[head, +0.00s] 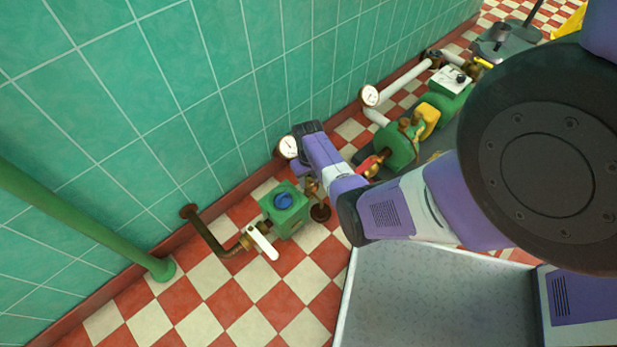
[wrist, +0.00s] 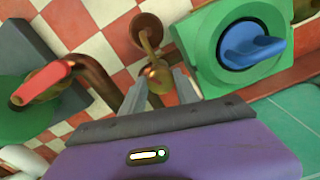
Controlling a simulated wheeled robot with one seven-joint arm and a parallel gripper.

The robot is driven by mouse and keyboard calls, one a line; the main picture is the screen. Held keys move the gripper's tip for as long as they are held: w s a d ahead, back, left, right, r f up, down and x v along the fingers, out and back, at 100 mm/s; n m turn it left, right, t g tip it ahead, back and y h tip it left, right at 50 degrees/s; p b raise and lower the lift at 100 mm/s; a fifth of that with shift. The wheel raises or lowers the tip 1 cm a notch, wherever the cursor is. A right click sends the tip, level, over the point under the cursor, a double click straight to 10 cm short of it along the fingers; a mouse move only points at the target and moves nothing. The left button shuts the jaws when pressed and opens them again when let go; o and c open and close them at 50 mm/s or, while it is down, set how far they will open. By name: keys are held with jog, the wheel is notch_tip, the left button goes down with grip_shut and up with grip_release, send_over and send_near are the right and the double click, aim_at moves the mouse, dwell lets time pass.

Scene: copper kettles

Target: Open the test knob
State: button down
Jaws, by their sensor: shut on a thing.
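My gripper (wrist: 160,92) reaches down to the pipework by the wall. In the wrist view its two grey fingers stand on either side of a small brass knob (wrist: 158,76) and are closed on it. The knob sits on a short brass stem beside a green box (wrist: 207,50) with a round blue knob (wrist: 252,46) on its face. In the head view my gripper (head: 314,188) is just right of the green box (head: 290,222) and its blue knob (head: 283,201). My arm and gripper hide most of the brass knob there.
A white lever (head: 262,243) and a brown pipe (head: 208,235) are left of the box. A pressure gauge (head: 288,147) stands behind my gripper. A green pump (head: 400,147) and a red handle (wrist: 42,82) lie on the other side. Checkered floor (head: 225,302) is clear in front.

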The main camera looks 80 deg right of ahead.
aim_at(309, 181)
jog(key=n+p, duration=0.1)
jog(key=n, duration=0.5)
jog(key=shift+d+r+p, duration=0.1)
jog(key=shift+p, duration=0.2)
jog(key=n, duration=0.5)
jog(key=shift+n+p, duration=0.3)
jog(key=shift+n, duration=0.1)
jog(key=c, duration=0.9)
grip_release()
jog(key=shift+r+p, duration=2.15)
jog(key=shift+r, duration=1.65)
